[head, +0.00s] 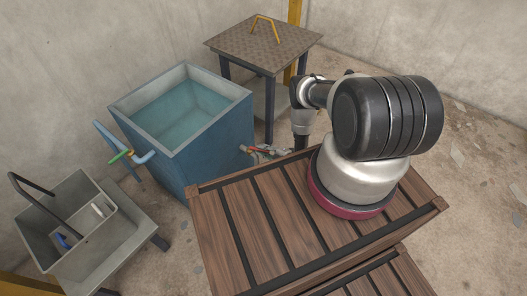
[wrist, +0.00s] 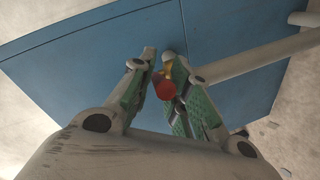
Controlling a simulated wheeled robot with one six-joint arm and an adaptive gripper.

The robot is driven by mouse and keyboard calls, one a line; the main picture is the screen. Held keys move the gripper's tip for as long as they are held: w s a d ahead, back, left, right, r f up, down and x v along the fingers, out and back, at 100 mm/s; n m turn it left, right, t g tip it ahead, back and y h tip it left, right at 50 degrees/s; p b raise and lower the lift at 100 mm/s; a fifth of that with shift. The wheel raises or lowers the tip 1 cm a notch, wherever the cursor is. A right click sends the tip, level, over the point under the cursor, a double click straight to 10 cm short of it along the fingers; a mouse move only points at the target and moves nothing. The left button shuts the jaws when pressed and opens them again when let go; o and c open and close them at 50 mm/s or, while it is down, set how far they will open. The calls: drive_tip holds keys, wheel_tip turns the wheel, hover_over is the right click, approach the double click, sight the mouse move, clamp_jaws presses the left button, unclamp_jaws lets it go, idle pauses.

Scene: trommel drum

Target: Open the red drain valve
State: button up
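The red drain valve (wrist: 165,89) shows in the wrist view as a small red end with a yellow part behind it. It lies between the two green-padded fingers of my gripper (wrist: 159,55), closer to the right finger. A gap shows between the valve and the left finger, so the fingers look open around it. I cannot tell whether the right finger touches it. In the head view the valve (head: 248,149) is a small red spot low on the right side of the blue tank (head: 226,125), partly hidden by my gripper (head: 266,152).
The tank holds water. A green-handled pipe fitting (head: 120,157) is on its left. A grey bin (head: 75,235) with a black handle stands on a low stand at the lower left. A table (head: 235,45) with a yellow handle on top stands behind. A pale pipe (wrist: 255,55) crosses the wrist view.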

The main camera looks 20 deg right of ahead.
drive_tip(key=shift+o, duration=1)
drive_tip(key=v, duration=1.2)
